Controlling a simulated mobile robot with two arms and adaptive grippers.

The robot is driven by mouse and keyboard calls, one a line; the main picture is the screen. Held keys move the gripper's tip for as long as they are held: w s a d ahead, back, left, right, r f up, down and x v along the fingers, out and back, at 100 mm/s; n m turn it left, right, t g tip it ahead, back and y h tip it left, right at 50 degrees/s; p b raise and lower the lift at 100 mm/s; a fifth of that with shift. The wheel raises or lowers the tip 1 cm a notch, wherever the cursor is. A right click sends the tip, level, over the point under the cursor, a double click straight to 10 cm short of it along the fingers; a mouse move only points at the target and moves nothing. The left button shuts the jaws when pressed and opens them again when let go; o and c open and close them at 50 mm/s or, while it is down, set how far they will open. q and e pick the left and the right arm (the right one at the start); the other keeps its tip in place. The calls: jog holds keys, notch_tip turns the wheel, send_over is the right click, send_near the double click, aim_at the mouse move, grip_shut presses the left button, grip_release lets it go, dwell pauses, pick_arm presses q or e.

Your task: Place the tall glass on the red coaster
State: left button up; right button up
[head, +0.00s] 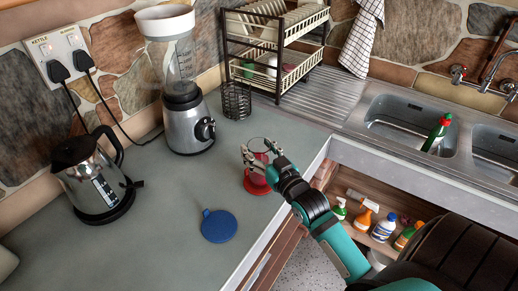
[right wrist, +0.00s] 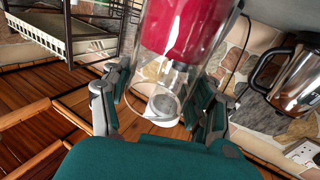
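The tall glass (head: 259,147) is clear, with red showing in its lower part. It stands upright over the red coaster (head: 256,184) on the grey worktop. I cannot tell if its base touches the coaster. My right gripper (head: 260,155) has its fingers on both sides of the glass and looks shut on it. In the right wrist view the glass (right wrist: 180,28) is between the fingers of my right gripper (right wrist: 162,88), its open rim towards the palm. My left gripper is in neither view.
A blue coaster (head: 219,226) lies at the front. A kettle (head: 92,178), a blender (head: 186,122), a black wire holder (head: 236,100) and a dish rack (head: 275,45) stand around the worktop. The sink (head: 400,118) is to the right, above an open cupboard with bottles. The worktop's front edge is close.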

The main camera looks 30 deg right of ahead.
jog(key=o, duration=0.5)
jog(key=shift+r, duration=0.15)
jog(key=shift+s, duration=0.35)
jog(key=s, duration=0.3)
jog(key=s+b, duration=0.1)
jog(key=s, duration=0.3)
jog(key=s+b, duration=0.1)
jog(key=s, duration=0.3)
jog(key=shift+s+a, duration=0.2)
jog(key=shift+a, duration=0.05)
